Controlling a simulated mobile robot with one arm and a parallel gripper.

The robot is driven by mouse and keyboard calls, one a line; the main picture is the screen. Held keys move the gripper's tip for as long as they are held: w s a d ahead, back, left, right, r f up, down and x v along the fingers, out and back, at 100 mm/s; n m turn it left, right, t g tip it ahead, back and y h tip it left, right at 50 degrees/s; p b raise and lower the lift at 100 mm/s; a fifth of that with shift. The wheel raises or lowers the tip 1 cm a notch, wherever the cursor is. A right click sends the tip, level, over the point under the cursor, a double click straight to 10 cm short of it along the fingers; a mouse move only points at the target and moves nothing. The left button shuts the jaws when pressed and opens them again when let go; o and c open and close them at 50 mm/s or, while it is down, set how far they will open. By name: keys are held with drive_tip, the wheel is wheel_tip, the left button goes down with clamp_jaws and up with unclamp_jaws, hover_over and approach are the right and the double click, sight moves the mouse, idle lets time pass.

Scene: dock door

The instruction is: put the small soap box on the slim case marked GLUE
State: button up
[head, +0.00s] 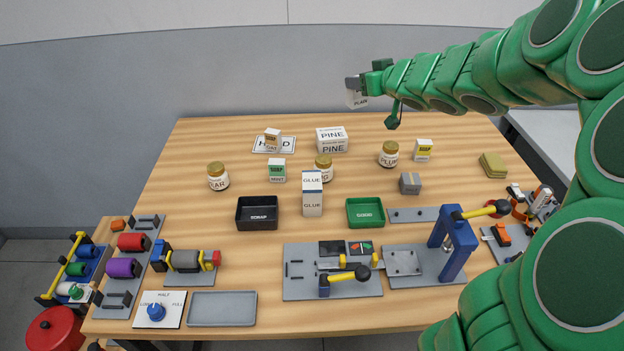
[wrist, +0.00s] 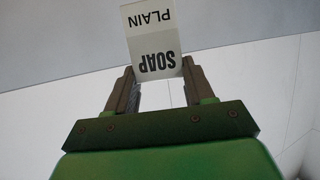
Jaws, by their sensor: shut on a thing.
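My gripper (head: 356,84) is raised above the back of the table and shut on a small white-and-grey soap box (head: 358,100). In the wrist view the box (wrist: 150,38) reads SOAP and PLAIN, upside down, and sits between the fingertips (wrist: 157,78). The slim white case marked GLUE (head: 312,196), with a blue band, stands upright mid-table. The soap box is well behind and above it, apart from it. Nothing is seen resting on the GLUE case's top.
A jar (head: 323,169) stands close behind the GLUE case. A green-banded soap box (head: 277,171), a PINE box (head: 332,140) and a PLUM jar (head: 389,154) stand around it. A black tray (head: 257,213) and green tray (head: 365,212) flank it. Fixtures (head: 333,271) fill the front.

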drive_tip(key=s+a+r+n+g+y, duration=0.3)
drive_tip(key=s+a+n+y, duration=0.15)
drive_tip(key=s, duration=0.35)
drive_tip(key=s+a+f+n+g+y, duration=0.1)
drive_tip(key=s+a+f+n+g, duration=0.15)
drive_tip(key=s, duration=0.55)
drive_tip(key=s+a+f+n+g+y, duration=0.1)
drive_tip(key=s+a+f, duration=0.15)
drive_tip(key=s, duration=0.45)
hover_over(319, 181)
drive_tip(key=shift+f, duration=6.75)
drive_tip(key=shift+f, duration=0.1)
drive_tip(key=o, duration=1.3)
